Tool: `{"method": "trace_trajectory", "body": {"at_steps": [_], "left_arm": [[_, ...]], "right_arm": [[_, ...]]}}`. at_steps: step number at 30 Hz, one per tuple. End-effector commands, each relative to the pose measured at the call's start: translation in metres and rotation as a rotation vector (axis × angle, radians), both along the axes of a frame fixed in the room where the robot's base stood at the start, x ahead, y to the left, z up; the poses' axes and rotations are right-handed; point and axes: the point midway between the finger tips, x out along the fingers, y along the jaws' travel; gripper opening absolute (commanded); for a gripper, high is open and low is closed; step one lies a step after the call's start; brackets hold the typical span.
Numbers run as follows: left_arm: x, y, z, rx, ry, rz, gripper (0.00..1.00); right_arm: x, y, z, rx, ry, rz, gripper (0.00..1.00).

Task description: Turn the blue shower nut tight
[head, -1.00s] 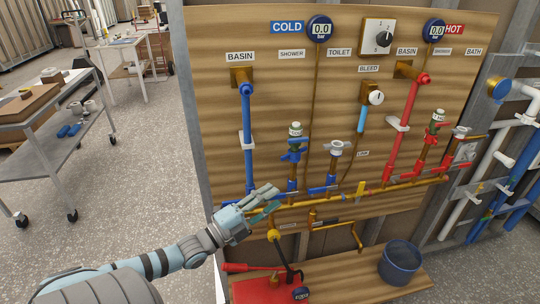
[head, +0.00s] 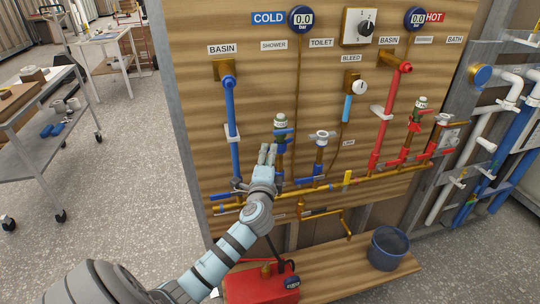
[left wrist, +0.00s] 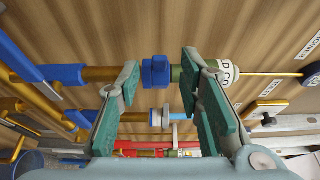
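The blue shower nut (head: 280,147) sits on the vertical brass pipe below the SHOWER label, under a green-bodied fitting with a white top (head: 280,121). In the left wrist view the blue nut (left wrist: 155,73) shows between and beyond the fingers, with the green fitting to its right, partly hidden by a finger. My left gripper (head: 267,152) is raised in front of the board, just left of the nut. In the left wrist view the left gripper (left wrist: 159,66) is open and empty, its green pads apart. Contact with the nut cannot be told. My right gripper is out of view.
A blue basin pipe (head: 233,130) stands left of the nut. A toilet valve (head: 322,138) and red pipe (head: 390,115) stand right. A brass pipe (head: 335,183) runs across below. A red pump box (head: 262,286) and blue bucket (head: 389,249) stand below.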

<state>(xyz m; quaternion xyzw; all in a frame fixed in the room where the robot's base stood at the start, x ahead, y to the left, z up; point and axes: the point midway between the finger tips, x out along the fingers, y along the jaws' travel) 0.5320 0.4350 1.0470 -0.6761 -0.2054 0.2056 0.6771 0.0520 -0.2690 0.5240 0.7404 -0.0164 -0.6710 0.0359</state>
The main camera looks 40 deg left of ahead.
Motion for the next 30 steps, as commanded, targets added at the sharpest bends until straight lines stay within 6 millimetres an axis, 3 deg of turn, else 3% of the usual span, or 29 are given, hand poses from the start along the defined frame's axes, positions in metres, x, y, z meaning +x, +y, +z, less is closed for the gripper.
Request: {"method": "trace_trajectory", "body": {"at_steps": [4,12,19,25,30], "left_arm": [[0.013,0.009,-0.001,0.0,0.001,0.0,0.33],[0.015,0.01,0.0,-0.001,0.001,-0.001,0.33],[0.015,0.01,-0.001,0.0,0.001,-0.001,0.0],[0.015,0.013,0.0,0.004,0.004,-0.031,0.0],[0.015,0.028,0.001,0.008,0.008,-0.25,0.0]], "right_arm": [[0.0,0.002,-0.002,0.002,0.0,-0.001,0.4],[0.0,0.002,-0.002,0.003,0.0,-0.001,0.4],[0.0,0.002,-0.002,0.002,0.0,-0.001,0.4],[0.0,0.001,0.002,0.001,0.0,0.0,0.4],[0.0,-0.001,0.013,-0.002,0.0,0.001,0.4]]}}
